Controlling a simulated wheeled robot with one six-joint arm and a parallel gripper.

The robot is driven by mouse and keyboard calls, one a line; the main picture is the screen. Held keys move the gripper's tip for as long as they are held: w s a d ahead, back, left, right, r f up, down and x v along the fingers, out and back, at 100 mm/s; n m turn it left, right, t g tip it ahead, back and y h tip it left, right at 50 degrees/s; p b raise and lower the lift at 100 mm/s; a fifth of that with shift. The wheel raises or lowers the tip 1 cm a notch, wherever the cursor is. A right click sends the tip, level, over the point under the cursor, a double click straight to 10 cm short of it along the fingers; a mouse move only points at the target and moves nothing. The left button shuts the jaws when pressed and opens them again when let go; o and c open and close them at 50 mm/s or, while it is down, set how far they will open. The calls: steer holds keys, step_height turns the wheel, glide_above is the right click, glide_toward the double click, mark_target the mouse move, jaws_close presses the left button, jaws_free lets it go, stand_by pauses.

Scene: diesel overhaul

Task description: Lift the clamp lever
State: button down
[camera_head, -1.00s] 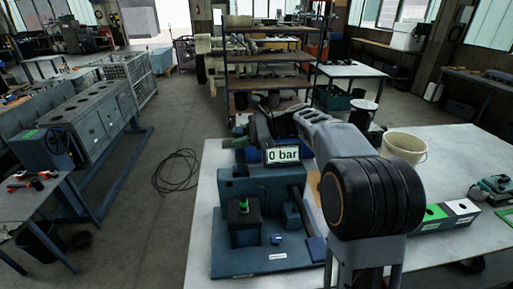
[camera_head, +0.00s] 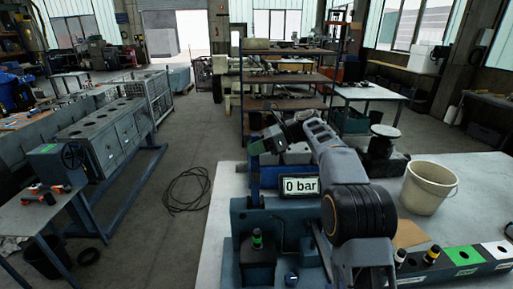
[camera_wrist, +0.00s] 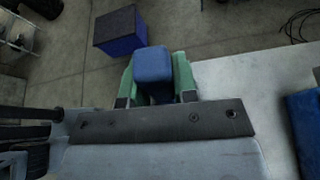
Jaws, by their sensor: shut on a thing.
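My gripper (camera_wrist: 157,76) has green fingers and is shut on a blue block (camera_wrist: 153,65). The block looks like the grip of the clamp lever; the rest of the lever is hidden. In the head view my gripper (camera_head: 264,144) is small, above and left of the "0 bar" display (camera_head: 301,186). The display stands on the blue test rig (camera_head: 240,217), on the pale bench. My own arm covers the right part of the rig.
A cream bucket (camera_head: 428,188) and a row of green, white and dark blocks (camera_head: 464,256) stand right on the bench (camera_head: 226,185). A dark-topped blue box (camera_wrist: 120,32) shows beyond the fingers. A shelf rack (camera_head: 288,78) stands behind.

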steer(key=shift+f, duration=0.2)
steer(key=c, duration=0.9)
jaws_free()
steer(key=shift+r, duration=0.1)
steer(key=v, duration=1.3)
steer(key=shift+d+r, duration=0.2)
steer(key=shift+d, duration=0.15)
steer(key=shift+w, duration=0.1)
